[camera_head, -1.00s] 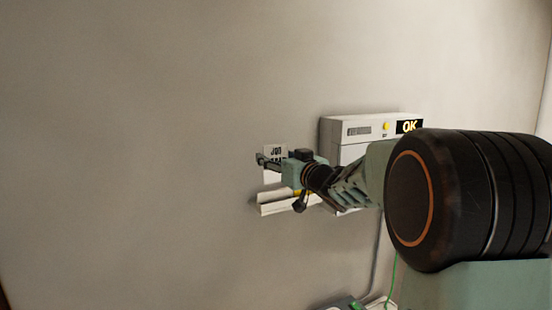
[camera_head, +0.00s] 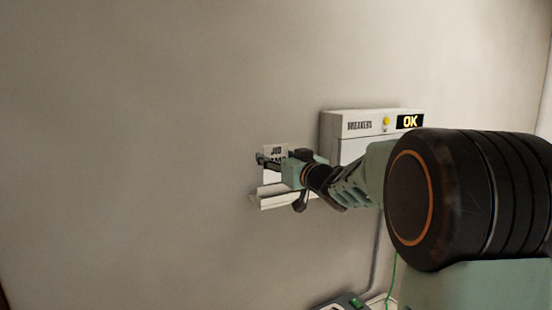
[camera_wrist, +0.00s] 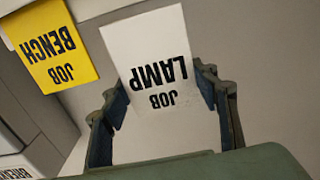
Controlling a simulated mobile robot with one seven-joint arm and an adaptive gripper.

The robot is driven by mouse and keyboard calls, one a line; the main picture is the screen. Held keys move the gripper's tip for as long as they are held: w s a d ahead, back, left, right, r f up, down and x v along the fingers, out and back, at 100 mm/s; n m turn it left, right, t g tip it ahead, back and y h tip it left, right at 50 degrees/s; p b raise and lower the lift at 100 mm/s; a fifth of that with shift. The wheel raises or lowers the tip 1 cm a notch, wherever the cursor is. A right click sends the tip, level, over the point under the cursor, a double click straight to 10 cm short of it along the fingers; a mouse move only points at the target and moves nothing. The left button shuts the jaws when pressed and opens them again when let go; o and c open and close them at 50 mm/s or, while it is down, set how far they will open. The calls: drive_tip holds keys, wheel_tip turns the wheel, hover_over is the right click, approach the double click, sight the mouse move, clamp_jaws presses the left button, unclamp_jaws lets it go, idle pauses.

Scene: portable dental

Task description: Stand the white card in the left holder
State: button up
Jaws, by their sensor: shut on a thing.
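The white card (camera_wrist: 150,45), printed "JOB LAMP", is between the two fingers of my gripper (camera_wrist: 163,92) in the wrist view. My gripper is shut on it. The card also shows upright in the head view (camera_head: 274,176), partly covered by my gripper (camera_head: 266,161). A pale ledge (camera_head: 284,201) on the wall, which looks like the holder, lies just below the card. I cannot tell whether the card's lower edge touches it. The separate left holder cannot be made out, because my gripper and wrist cover part of the ledge.
A yellow card (camera_wrist: 56,42) printed "JOB BENCH" stands beside the white card in the wrist view. A white breaker box (camera_head: 352,127) with an "OK" display is on the wall just right of my gripper. A green cable (camera_head: 392,280) hangs lower right. The wall to the left is clear.

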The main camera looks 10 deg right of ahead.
sight(276, 178)
drive_tip(key=shift+f, duration=0.1)
drive_tip(key=shift+f+b, duration=1.6)
drive_tip(key=shift+f, duration=0.55)
drive_tip(key=shift+f+b, duration=0.45)
drive_tip(key=shift+f, duration=0.25)
drive_tip(key=o, duration=1.2)
drive_tip(key=shift+c, duration=0.2)
